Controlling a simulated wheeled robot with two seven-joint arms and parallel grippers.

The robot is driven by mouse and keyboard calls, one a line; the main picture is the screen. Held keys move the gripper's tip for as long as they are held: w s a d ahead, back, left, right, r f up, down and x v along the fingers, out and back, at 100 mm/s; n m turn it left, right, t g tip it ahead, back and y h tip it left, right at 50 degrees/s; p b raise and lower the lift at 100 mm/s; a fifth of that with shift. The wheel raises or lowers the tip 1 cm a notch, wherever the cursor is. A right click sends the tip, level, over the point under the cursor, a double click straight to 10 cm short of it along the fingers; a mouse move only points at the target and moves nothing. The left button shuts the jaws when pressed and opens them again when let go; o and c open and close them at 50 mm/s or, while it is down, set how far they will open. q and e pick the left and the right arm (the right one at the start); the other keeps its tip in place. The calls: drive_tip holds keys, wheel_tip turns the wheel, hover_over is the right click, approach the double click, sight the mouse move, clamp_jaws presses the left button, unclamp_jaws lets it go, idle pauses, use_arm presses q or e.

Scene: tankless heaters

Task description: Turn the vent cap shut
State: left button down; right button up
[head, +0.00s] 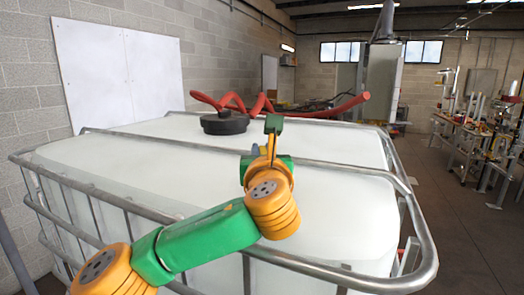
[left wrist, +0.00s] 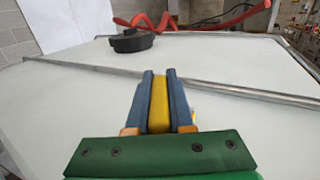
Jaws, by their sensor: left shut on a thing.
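A round black cap (head: 225,124) with a small raised knob sits on top of the white tank (head: 330,185). It also shows in the left wrist view (left wrist: 131,43), beyond the fingertips and to the left. My left gripper (head: 262,147) is over the tank top, nearer than the black cap and to its right, apart from it. In the left wrist view, its blue fingers (left wrist: 160,80) are shut on a yellow bar-shaped piece (left wrist: 159,105). I cannot tell whether this piece belongs to a vent cap; its lower end is hidden. My right gripper is not in view.
A metal rail (left wrist: 235,89) crosses the tank top, and a tubular metal cage (head: 120,210) surrounds the tank. A red coiled hose (head: 320,110) lies behind the black cap. A cluttered bench (head: 470,135) stands at the far right, with bare floor before it.

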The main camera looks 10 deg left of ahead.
use_arm(q)
drive_tip(key=shift+h, duration=0.3)
drive_tip(key=m+h, duration=0.2)
drive_tip(key=h, duration=0.2)
drive_tip(key=shift+d+m+t, duration=0.3)
drive_tip(key=shift+m, duration=0.1)
drive_tip(key=shift+d+m+h, duration=0.2)
drive_tip(key=shift+m+h, duration=0.45)
drive_tip(key=shift+h, duration=0.3)
drive_tip(key=shift+d+m+h, duration=0.2)
drive_tip(key=shift+m+h, duration=0.45)
drive_tip(key=shift+h, duration=0.3)
drive_tip(key=c, duration=0.8)
unclamp_jaws()
